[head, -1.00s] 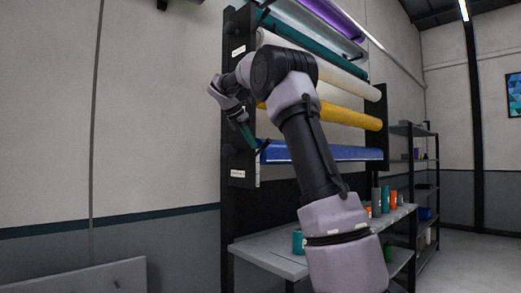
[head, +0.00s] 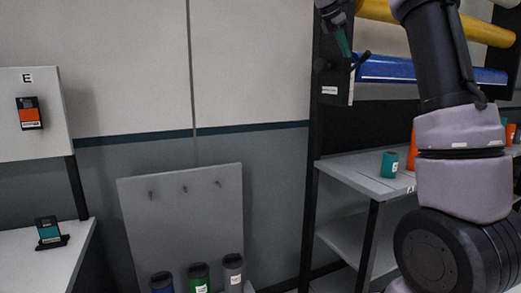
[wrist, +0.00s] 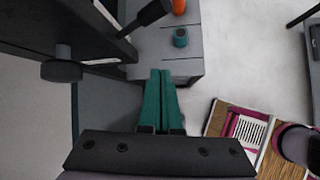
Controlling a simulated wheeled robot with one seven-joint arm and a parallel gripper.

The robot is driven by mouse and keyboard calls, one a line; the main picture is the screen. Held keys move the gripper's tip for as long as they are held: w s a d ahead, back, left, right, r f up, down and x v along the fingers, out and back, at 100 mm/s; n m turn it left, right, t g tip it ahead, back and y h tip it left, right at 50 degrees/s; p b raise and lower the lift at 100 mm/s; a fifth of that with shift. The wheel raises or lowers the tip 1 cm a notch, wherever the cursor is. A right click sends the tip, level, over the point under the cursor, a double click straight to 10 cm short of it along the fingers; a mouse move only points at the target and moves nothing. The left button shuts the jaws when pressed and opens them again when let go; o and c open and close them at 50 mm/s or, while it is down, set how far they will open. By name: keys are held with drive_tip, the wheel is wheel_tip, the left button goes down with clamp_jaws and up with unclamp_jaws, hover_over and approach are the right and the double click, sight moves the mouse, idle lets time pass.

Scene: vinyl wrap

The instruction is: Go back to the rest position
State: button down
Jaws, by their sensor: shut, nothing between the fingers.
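My gripper (wrist: 160,98) is shut and empty, its two teal fingers together in the wrist view. In the head view my gripper (head: 343,44) is at the top edge, beside the left post of the roll rack (head: 320,130), with my arm raised at the right. The blue roll (head: 420,69) and yellow roll (head: 450,20) hang on the rack just right of the gripper.
A grey shelf table (head: 345,178) with a teal cup (head: 389,164) stands below the rack. A grey panel with hooks (head: 185,215) leans at the wall above several capped canisters (head: 198,277). A white table (head: 40,265) holds a small device (head: 50,232) at left.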

drive_tip(key=s+a+f+m+t+y, duration=0.1)
drive_tip(key=s+a+f+m+y, duration=0.1)
drive_tip(key=s+f+m, duration=0.4)
drive_tip(key=s+a+f+m+t+y, duration=0.1)
drive_tip(key=s+a+f+m+y, duration=0.2)
drive_tip(key=s+m, duration=0.7)
drive_tip(key=s+a+f+m+t+y, duration=0.1)
drive_tip(key=s+a+f+m+y, duration=0.2)
drive_tip(key=s+f+m, duration=0.5)
drive_tip(key=s, duration=1)
drive_tip(key=shift+s+a+f+t, duration=0.2)
drive_tip(key=shift+a+f+t, duration=0.1)
drive_tip(key=shift+a+f, duration=0.1)
